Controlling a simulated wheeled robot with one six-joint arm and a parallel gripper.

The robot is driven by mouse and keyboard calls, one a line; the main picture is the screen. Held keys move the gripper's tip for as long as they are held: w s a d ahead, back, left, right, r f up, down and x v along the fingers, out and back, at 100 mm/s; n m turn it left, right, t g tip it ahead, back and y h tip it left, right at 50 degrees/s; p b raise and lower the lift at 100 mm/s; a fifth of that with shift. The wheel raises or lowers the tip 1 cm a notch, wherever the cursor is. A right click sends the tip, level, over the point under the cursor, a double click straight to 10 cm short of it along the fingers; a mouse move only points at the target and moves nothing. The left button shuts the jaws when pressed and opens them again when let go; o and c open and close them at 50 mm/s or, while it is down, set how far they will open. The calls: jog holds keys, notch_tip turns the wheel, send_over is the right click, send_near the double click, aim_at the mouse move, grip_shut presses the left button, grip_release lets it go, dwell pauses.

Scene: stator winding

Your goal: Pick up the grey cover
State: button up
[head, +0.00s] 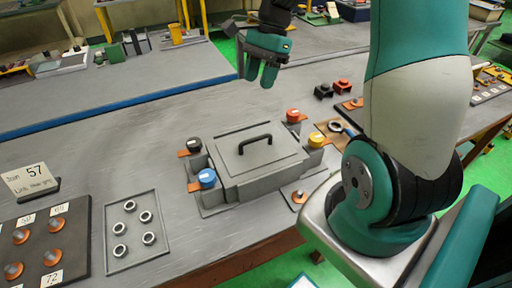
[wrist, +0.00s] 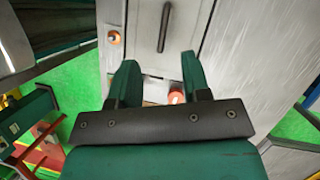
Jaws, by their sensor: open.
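The grey cover (head: 238,162) is a stepped box lid with a black bar handle (head: 256,143) on top, near the middle of the front table. Black (head: 194,145), blue (head: 207,178), red (head: 293,115) and yellow (head: 316,139) capped posts stand around it. My gripper (head: 261,78) is open and empty. It hangs above and beyond the cover in the head view, clear of it. In the wrist view its two fingers (wrist: 158,75) are spread apart.
A tray of metal rings (head: 133,230) and a dark board with copper parts (head: 45,245) lie left of the cover. A number card (head: 31,180) stands behind them. The table left of the cover's back is clear.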

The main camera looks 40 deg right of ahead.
jog(key=d+f+m, duration=0.3)
jog(key=d+m, duration=0.1)
jog(key=d, duration=0.1)
jog(key=p, duration=0.2)
send_over(258, 138)
jog(key=d, duration=0.3)
jog(key=f, duration=0.6)
jog(key=w+f, duration=0.1)
jog(key=f, duration=0.2)
jog(key=shift+a, duration=0.15)
jog(key=shift+p+x, duration=0.85)
jog(key=shift+x, duration=2.4)
jog(key=shift+s, duration=0.15)
grip_shut()
